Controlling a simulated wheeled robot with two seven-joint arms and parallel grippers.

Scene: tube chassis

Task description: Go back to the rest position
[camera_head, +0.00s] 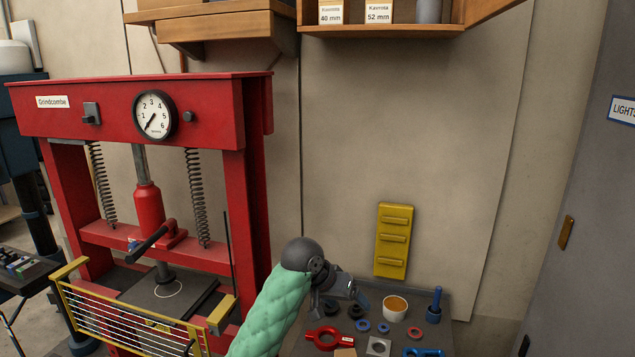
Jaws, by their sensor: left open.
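My left arm, in a green quilted sleeve, rises from the bottom of the head view. Its dark grey left gripper (350,292) is open, over the back left part of a small grey bench (436,301). I see nothing held in it, though its fingers are small and partly overlap the dark parts behind. My right gripper is not in view.
A red press (130,110) with a yellow guard (135,325) stands left. A yellow rack (394,241) is on the wall.

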